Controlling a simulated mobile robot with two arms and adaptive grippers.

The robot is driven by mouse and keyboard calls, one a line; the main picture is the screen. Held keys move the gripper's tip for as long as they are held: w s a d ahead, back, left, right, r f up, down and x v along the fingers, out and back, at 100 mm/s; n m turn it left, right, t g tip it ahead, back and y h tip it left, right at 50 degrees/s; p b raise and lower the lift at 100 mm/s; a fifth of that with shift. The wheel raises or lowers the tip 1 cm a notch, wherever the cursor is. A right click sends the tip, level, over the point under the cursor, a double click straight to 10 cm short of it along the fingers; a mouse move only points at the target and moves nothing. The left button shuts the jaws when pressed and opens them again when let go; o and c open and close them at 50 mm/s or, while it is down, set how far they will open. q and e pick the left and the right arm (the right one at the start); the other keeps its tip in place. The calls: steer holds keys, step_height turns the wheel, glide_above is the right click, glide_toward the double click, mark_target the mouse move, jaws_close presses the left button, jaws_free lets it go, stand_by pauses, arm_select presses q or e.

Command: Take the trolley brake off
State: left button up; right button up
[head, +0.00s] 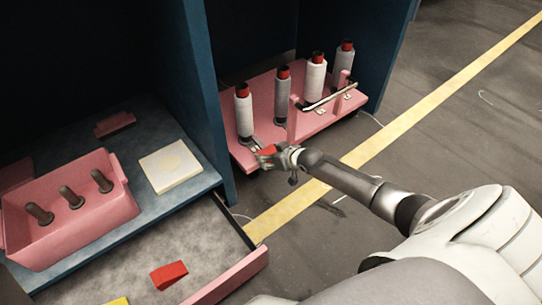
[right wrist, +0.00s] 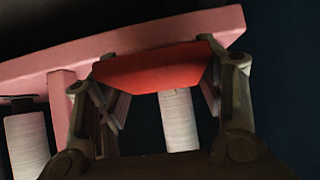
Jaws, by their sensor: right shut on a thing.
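The pink trolley (head: 262,112) stands in the bay between dark blue panels, with several red-topped bobbins upright on it. A red piece, which looks like the trolley brake (head: 266,151), sits at its near front edge. My right gripper (head: 273,156) is at that edge, shut on the red piece. In the right wrist view the brake (right wrist: 155,72) spans between the two fingers of the gripper (right wrist: 158,78), against the pink trolley edge (right wrist: 60,63). Whether the brake is on or off cannot be told. My left gripper is not in view.
A metal handle bar (head: 328,97) runs along the trolley's front right. A pink bin (head: 85,225) with dark pegs and a cream block (head: 170,166) are on the left counter. An open drawer (head: 225,278) holds a red block (head: 169,275). The floor on the right is clear.

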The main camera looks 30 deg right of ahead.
steer(key=o, duration=1.3)
steer(key=shift+w+r, duration=0.35)
steer(key=shift+r, duration=0.3)
steer(key=shift+c, duration=0.2)
steer(key=shift+o, duration=1)
steer(key=shift+s+f, duration=0.2)
steer(key=shift+f, duration=0.1)
steer(key=shift+s, duration=0.15)
steer(key=shift+s+r, duration=0.15)
steer(key=shift+s, duration=0.15)
steer(key=v, duration=1.1)
steer(key=shift+r, duration=0.2)
